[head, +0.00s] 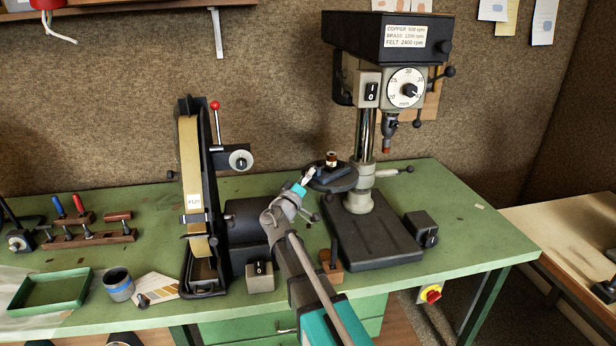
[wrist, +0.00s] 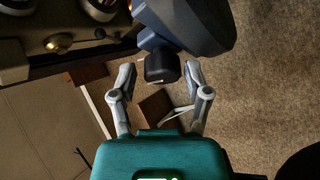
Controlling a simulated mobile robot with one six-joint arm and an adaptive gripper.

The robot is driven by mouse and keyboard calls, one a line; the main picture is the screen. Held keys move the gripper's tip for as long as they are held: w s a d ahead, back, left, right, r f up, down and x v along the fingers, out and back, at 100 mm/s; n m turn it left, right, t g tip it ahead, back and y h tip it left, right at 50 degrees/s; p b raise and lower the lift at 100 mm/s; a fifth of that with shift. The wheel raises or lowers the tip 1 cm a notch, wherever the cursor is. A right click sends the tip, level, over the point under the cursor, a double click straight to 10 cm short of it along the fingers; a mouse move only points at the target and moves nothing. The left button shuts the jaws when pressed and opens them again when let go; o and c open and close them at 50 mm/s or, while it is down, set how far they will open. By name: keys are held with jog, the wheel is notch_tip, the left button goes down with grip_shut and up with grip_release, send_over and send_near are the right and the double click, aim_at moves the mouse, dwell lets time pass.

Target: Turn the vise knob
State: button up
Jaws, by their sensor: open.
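In the head view my gripper (head: 308,177) is at the left edge of the drill press's round table (head: 335,182). A small dark vise with a brown-and-brass piece (head: 332,158) on it sits on that table. In the wrist view a dark, blocky knob (wrist: 162,67) on a larger blue-grey body (wrist: 190,28) shows between my fingertips (wrist: 161,72). It looks like the vise knob. The fingers are spread, one on each side of it, with gaps visible. In the head view the knob is too small or hidden by my gripper to make out.
The drill press column (head: 364,135) rises just right of my gripper. A belt sander (head: 190,180) stands to the left. A switch box (head: 421,229) sits at the right of the green bench (head: 480,240). A green tray (head: 50,291) lies at the far left.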

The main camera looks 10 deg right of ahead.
jog(key=b+v, duration=0.3)
jog(key=v, duration=0.9)
jog(key=shift+s+a, duration=0.25)
jog(key=shift+s, duration=0.05)
jog(key=shift+o, duration=1.4)
jog(key=w+a+r+m+g+y+p, duration=0.1)
jog(key=w+a+r+m+g+p, duration=0.2)
jog(key=r+m+g+p, duration=0.6)
jog(key=w+m+p, duration=0.1)
jog(key=m+p, duration=0.3)
jog(key=p, duration=0.8)
jog(key=shift+g+y, duration=0.3)
jog(key=shift+w, duration=0.1)
